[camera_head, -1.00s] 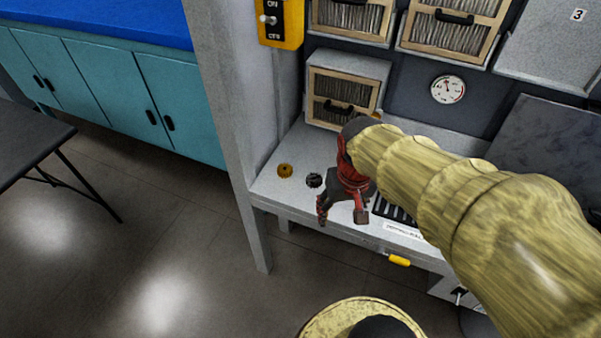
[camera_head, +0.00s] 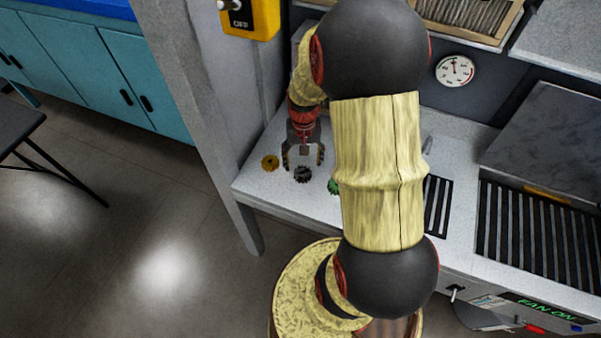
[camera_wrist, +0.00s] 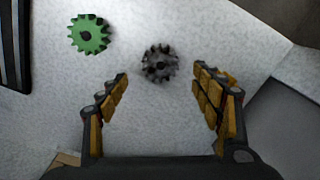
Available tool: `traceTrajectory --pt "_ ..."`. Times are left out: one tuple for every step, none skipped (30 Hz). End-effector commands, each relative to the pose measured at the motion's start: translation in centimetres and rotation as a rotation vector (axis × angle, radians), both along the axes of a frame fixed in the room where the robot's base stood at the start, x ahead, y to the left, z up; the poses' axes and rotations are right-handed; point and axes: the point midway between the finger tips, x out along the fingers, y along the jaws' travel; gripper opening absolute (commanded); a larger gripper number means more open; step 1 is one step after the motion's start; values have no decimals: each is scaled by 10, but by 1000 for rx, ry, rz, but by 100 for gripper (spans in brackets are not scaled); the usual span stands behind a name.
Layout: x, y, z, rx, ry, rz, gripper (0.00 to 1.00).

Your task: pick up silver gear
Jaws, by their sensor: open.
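The silver gear (camera_head: 303,174) is dark grey in the head view and lies on the light grey worktop (camera_head: 255,190). In the wrist view the silver gear (camera_wrist: 160,63) lies flat, just beyond the fingertips and roughly between their lines. My gripper (camera_head: 303,160) points down at the worktop, right behind the gear in the head view. In the wrist view my gripper (camera_wrist: 162,78) is open, with its two fingers wide apart and nothing between them. I cannot tell its exact height above the worktop.
A green gear (camera_wrist: 88,34) lies left of the silver one in the wrist view; my arm partly hides it in the head view (camera_head: 334,186). A yellow gear (camera_head: 270,162) lies to the left. A grey post (camera_head: 195,100) stands at the worktop's left edge. Dark slotted grilles (camera_head: 530,230) are right.

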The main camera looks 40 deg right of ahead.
Motion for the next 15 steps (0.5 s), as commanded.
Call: traceTrajectory --pt "0 0 -4 0 0 0 66" --pt "0 0 -6 0 0 0 66" --pt "0 1 -8 1 1 1 66" --pt "-1 1 -11 1 1 1 66" --pt "-1 2 -14 1 1 1 66" --pt "-1 2 -20 1 1 1 66" --pt "-2 3 -25 1 1 1 66" --pt "-2 4 -29 1 1 1 66" --pt "-2 4 -35 2 2 1 66" --pt "-2 4 -40 2 2 1 66" --pt "-2 4 -44 2 2 1 66" --pt "-2 4 -49 2 2 1 66" --pt "-2 4 -52 1 1 1 66" --pt "-2 4 -53 1 1 1 66" --pt "-2 4 -54 0 0 1 66"
